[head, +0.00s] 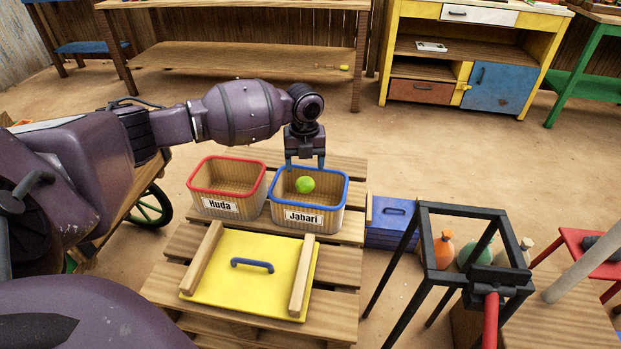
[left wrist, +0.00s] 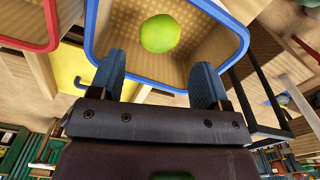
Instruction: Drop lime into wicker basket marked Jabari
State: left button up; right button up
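The green lime (head: 305,184) shows within the opening of the blue-rimmed wicker basket marked Jabari (head: 309,222). I cannot tell whether it touches the basket's bottom. My left gripper (head: 305,163) is over the back part of this basket, pointing down, open and empty. In the left wrist view, the gripper's two blue fingers (left wrist: 158,82) are spread wide. The lime (left wrist: 160,33) lies beyond the fingertips, apart from them, against the inside of the basket (left wrist: 205,62). My right gripper is not in view.
A red-rimmed basket marked Huda (head: 222,211) stands just left of the Jabari basket. A yellow board (head: 238,282) with a blue handle and wooden side bars lies in front. A black stand (head: 462,208) and a blue box (head: 391,220) are to the right.

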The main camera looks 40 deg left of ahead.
pick_arm(q)
jog(key=shift+o, duration=0.7)
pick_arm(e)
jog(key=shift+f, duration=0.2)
pick_arm(q)
jog(key=shift+r, duration=0.2)
notch_tip(320, 180, up, 10)
jog(key=p, duration=0.3)
jog(key=shift+r, duration=0.2)
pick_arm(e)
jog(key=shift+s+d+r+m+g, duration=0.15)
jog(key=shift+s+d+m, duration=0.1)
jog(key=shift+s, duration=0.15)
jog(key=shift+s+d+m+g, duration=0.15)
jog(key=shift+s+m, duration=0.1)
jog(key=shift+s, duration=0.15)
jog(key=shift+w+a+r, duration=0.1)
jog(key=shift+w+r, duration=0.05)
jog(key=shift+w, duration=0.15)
